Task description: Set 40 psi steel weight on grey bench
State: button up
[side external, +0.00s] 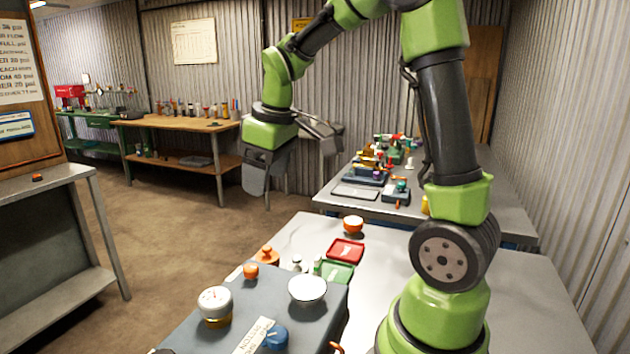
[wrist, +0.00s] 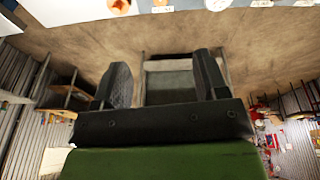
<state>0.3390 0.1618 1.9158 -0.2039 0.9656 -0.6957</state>
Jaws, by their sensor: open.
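My gripper (side external: 290,165) hangs in the air over the floor, left of my arm's base. Its dark fingers are spread with nothing between them; they also show in the wrist view (wrist: 163,75). A grey bench (side external: 45,184) with a lower shelf stands at the left under a notice board. What seems to be the same bench (wrist: 168,66) lies far below, between the fingers in the wrist view. Small pale metallic pieces (side external: 297,262) stand on the near worktop beside a green tray. I cannot tell whether one is the 40 psi steel weight; no label is readable.
The near worktop holds a white bowl (side external: 307,289), a gauge (side external: 215,303), a blue valve (side external: 275,337), a red tray (side external: 345,250) and a green tray (side external: 337,271). A small orange-red item (side external: 37,177) lies on the grey bench. Open floor (side external: 180,235) separates the benches.

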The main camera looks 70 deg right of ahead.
jog(key=s+a+r+m+t+y, duration=0.2)
jog(key=s+a+r+m+t, duration=0.2)
jog(key=s+a, duration=0.8)
jog(key=shift+s+r+m, duration=0.4)
jog(key=shift+s+r, duration=0.05)
jog(key=shift+s, duration=0.35)
